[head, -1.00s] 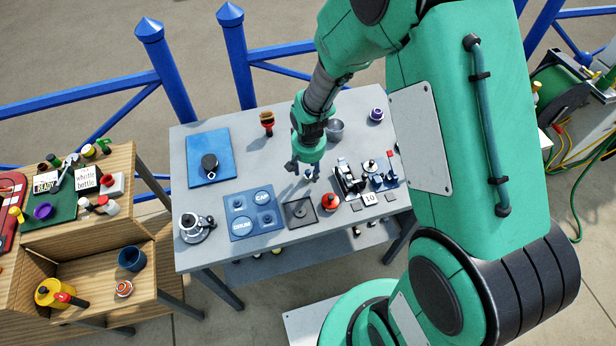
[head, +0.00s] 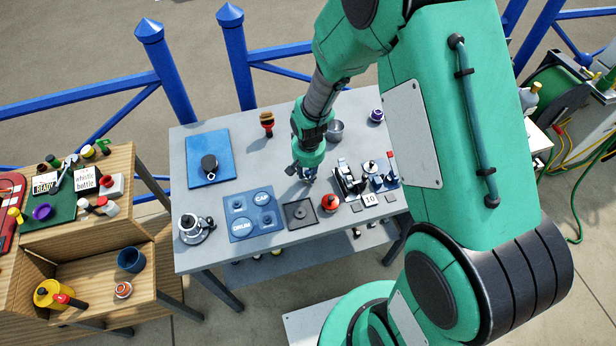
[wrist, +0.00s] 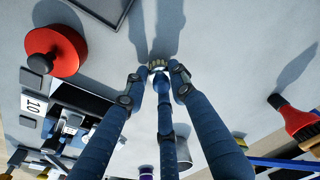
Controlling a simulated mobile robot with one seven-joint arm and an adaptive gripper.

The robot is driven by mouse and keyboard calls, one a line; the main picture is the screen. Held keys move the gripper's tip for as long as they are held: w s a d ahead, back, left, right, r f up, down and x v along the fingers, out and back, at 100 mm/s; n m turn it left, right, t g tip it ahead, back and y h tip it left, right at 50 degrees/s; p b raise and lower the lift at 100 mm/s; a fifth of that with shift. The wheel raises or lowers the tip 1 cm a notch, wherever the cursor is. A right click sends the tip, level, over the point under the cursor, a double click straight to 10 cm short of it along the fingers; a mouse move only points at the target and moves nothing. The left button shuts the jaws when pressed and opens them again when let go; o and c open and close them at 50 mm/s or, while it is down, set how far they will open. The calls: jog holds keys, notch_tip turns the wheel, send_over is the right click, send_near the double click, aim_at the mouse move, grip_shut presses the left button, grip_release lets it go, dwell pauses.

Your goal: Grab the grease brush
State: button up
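A brush with a red handle and brown bristles (head: 267,120) is at the back of the grey worktop in the head view. It looks like the grease brush. It also shows at the right edge of the wrist view (wrist: 298,122), partly cut off. My gripper (head: 304,174) is low over the middle of the worktop, in front of the brush and apart from it. In the wrist view its fingers (wrist: 158,76) are spread, around or just above a small pale toothed piece (wrist: 157,64). I cannot tell whether they touch it.
A red round knob (head: 329,203), a black square tray (head: 299,213) and a metal device (head: 348,180) stand close to my gripper. A grey cup (head: 335,130) is behind it. A blue mat (head: 209,158) lies at the left. The worktop between mat and brush is clear.

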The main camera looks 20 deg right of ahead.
aim_at(308, 172)
dwell(0.3)
jog(key=shift+r+p, duration=0.85)
jog(key=shift+r, duration=4.15)
jog(key=shift+c, duration=0.2)
